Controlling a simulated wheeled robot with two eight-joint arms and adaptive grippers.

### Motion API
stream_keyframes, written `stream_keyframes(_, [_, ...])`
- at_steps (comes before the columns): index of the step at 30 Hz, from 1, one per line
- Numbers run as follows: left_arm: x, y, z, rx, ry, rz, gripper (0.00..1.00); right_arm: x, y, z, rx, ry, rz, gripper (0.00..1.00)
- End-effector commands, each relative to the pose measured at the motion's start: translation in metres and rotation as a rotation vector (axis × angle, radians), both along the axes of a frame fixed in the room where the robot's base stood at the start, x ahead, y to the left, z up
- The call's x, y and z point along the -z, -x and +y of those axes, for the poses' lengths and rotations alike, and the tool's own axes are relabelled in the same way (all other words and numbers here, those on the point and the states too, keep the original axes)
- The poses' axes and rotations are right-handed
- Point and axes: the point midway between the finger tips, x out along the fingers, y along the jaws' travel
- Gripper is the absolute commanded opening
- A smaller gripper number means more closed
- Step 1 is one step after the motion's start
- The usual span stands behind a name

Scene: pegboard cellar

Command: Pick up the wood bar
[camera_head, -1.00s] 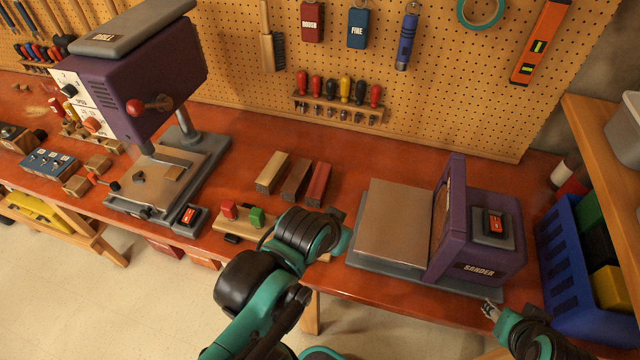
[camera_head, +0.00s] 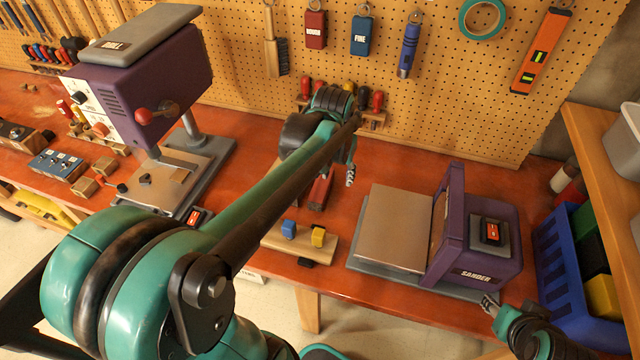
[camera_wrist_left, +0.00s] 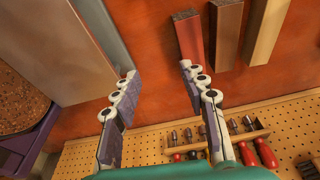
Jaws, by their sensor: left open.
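Three bars lie side by side on the red-brown bench. In the left wrist view they are a red bar (camera_wrist_left: 188,38), a brown bar (camera_wrist_left: 225,32) and a light wood bar (camera_wrist_left: 265,30). In the head view my left arm hides most of them; part of the red bar (camera_head: 319,192) shows. My left gripper (camera_head: 350,172) is over the bench just right of the red bar. In the wrist view its two fingers (camera_wrist_left: 157,82) are spread with nothing between them. My right gripper (camera_head: 489,303) is at the bench's front edge by the sander; its opening is unclear.
The purple sander (camera_head: 475,240) with its flat plate (camera_head: 394,228) stands to the right, the drill press (camera_head: 140,80) to the left. A screwdriver rack (camera_head: 372,116) hangs on the pegboard behind. A blue bin (camera_head: 563,275) is far right.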

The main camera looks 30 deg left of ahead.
Motion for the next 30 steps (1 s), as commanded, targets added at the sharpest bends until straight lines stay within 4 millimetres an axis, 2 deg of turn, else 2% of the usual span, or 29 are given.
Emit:
stream_keyframes(1, [0.002, -0.016, 0.014, -0.021, 0.007, 0.037, 0.43, -0.005, 0.000, 0.000, 0.000, 0.000, 0.000, 0.40])
stream_keyframes(3, [0.010, -0.031, 0.029, -0.042, 0.018, 0.088, 0.43, -0.009, 0.000, 0.000, 0.000, 0.000, 0.000, 0.40])
stream_keyframes(6, [0.022, -0.047, 0.047, -0.066, 0.033, 0.147, 0.43, -0.013, 0.000, 0.000, 0.000, 0.000, 0.000, 0.40])
stream_keyframes(10, [0.035, -0.058, 0.062, -0.084, 0.045, 0.197, 0.43, -0.015, 0.000, 0.000, 0.000, 0.000, 0.000, 0.40])
stream_keyframes(14, [0.045, -0.062, 0.068, -0.092, 0.051, 0.216, 0.43, -0.015, 0.000, 0.000, 0.000, 0.000, 0.000, 0.40])
stream_keyframes(23, [0.076, -0.061, 0.068, -0.092, 0.051, 0.217, 0.43, -0.005, 0.000, 0.000, 0.000, 0.000, 0.000, 0.40])
stream_keyframes(30, [0.111, -0.059, 0.069, -0.092, 0.051, 0.217, 0.43, 0.010, 0.000, 0.000, 0.000, 0.000, 0.000, 0.40])
